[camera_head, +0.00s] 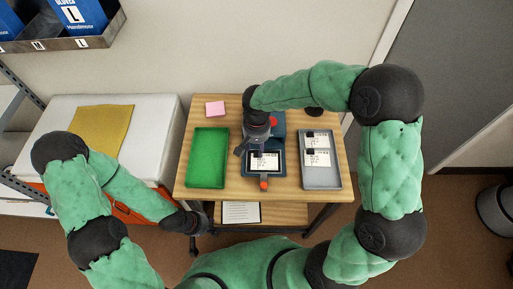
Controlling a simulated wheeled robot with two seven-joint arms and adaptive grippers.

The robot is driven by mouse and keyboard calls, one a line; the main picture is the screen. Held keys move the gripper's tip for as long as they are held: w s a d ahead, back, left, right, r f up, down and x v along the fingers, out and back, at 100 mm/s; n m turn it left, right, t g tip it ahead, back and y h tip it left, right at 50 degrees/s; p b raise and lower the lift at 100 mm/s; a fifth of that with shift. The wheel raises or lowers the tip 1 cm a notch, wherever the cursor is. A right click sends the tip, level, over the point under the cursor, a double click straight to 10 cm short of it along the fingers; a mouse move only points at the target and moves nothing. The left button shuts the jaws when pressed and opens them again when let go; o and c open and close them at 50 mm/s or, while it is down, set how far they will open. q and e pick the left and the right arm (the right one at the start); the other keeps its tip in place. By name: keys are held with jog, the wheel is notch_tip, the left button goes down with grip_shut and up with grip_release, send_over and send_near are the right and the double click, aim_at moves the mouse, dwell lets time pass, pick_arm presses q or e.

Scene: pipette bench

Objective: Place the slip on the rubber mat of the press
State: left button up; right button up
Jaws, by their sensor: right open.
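The blue press (279,125) stands in the middle of the wooden table, with a dark rubber mat (281,169) at its front. A white slip (264,161) with dark print lies over the mat; whether it rests flat cannot be told. My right gripper (241,150) is open at the slip's upper left edge and partly covers the press. More white slips (317,157) lie in the grey tray (321,180) on the right. My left gripper (205,223) hangs in front of the table's left front corner, away from the slips; its jaws are too small to read.
An empty green tray (208,160) lies left of the press. A pink note pad (215,108) is at the back left. A white cabinet with a yellow cloth (101,131) stands left of the table. A lower shelf holds a sheet (241,212).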

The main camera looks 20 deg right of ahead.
aim_at(257, 152)
notch_tip(257, 152, up, 10)
jog(key=p, duration=0.2)
jog(key=shift+f, duration=0.2)
